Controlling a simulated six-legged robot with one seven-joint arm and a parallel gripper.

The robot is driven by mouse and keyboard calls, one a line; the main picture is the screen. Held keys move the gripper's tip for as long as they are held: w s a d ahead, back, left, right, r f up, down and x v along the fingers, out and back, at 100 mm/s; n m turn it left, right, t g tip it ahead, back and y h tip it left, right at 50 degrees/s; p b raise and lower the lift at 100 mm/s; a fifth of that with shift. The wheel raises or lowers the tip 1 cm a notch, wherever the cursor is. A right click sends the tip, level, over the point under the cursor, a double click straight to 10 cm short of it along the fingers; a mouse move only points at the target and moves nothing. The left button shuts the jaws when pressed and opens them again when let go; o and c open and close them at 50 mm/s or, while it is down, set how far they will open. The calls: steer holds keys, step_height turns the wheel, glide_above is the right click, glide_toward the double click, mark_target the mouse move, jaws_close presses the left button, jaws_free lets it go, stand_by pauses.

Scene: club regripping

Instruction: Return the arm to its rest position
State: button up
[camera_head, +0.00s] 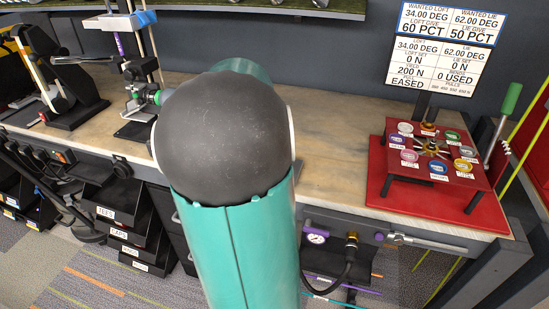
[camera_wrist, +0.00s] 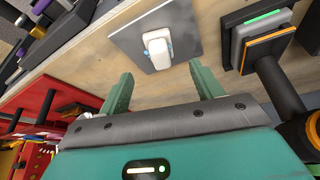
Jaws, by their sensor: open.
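My gripper (camera_wrist: 161,70) shows in the wrist view with its two green fingers spread apart and nothing between them. Beyond the fingertips is the wooden bench top, with a grey square plate (camera_wrist: 128,40) bearing a small white block (camera_wrist: 158,50). The fingers look apart from the plate, though the exact gap is hard to tell. In the head view my teal and dark grey arm (camera_head: 235,240) rises through the middle, over the front of the workbench (camera_head: 335,125). It hides the bench's centre and my gripper.
A red stand (camera_head: 448,165) with several round tins is at the bench's right, beside a green-handled tool (camera_head: 511,100). A clamp fixture (camera_head: 138,90) and a black machine (camera_head: 75,100) stand left. A sign (camera_head: 440,65) stands behind. Black padded posts (camera_wrist: 270,75) are close right in the wrist view.

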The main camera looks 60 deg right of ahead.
steer(key=v, duration=0.6)
steer(key=shift+r, duration=0.3)
steer(key=shift+a, duration=0.1)
steer(key=w+a+r+n+t+y, duration=0.15)
steer(key=w+a+n, duration=0.25)
steer(key=a, duration=0.6)
steer(key=w+a+n+t+y, duration=0.15)
steer(key=w+a+n, duration=0.25)
steer(key=a, duration=0.7)
steer(key=s+a+n+t, duration=0.1)
steer(key=a+n, duration=0.4)
steer(key=a, duration=0.6)
steer(key=s+a+n+t+y, duration=0.1)
steer(key=s+a+n+t, duration=0.1)
steer(key=a+n, duration=0.4)
steer(key=s+a+f, duration=0.1)
steer(key=a, duration=0.4)
steer(key=shift+s+a+y, duration=0.2)
steer(key=shift+s+y, duration=0.1)
steer(key=shift+s, duration=0.1)
steer(key=c, duration=0.6)
steer(key=shift+d, duration=0.15)
steer(key=shift+c, duration=0.2)
